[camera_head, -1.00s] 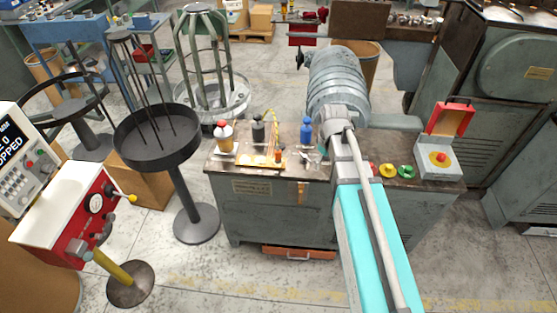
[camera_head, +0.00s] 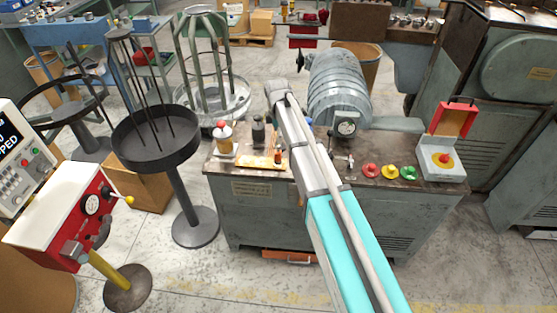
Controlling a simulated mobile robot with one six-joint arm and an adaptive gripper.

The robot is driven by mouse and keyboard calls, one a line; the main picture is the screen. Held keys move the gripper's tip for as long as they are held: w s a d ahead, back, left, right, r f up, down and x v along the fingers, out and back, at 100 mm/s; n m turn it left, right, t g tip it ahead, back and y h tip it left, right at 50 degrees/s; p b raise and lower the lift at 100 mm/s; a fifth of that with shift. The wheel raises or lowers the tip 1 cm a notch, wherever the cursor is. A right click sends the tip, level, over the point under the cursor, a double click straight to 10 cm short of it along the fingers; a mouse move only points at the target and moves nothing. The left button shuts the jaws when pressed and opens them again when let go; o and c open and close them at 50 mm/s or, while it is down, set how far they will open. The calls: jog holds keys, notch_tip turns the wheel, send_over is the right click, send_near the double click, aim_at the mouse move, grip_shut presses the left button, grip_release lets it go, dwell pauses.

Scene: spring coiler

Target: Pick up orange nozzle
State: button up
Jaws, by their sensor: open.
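A small orange upright piece (camera_head: 278,157), which looks like the orange nozzle, stands on the machine's bench top at the right end of a flat orange tray (camera_head: 252,162). It is small, so its exact shape cannot be made out. My arm reaches in from the bottom right and passes just right of this piece. Its far visible end is a grey joint above and behind the bench items. My gripper's fingers do not show; they are hidden or out of sight beyond the arm.
A red-capped bottle (camera_head: 222,138) and a dark bottle (camera_head: 258,132) stand left and behind. A blue bottle is mostly hidden by my arm. Red (camera_head: 371,170), yellow and green buttons and a grey switch box (camera_head: 442,160) are at right. A black round tray stand (camera_head: 155,150) is left.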

aim_at(278, 152)
jog(key=shift+f, duration=0.15)
notch_tip(278, 152, down, 8)
jog(key=b, duration=0.8)
jog(key=shift+f+b, duration=0.2)
jog(key=shift+b, duration=0.1)
dwell(0.5)
jog(key=shift+w+f+b, duration=0.15)
jog(key=shift+f+b, duration=1.15)
jog(key=shift+w+f+b, duration=0.1)
jog(key=shift+f+b, duration=1.2)
grip_shut()
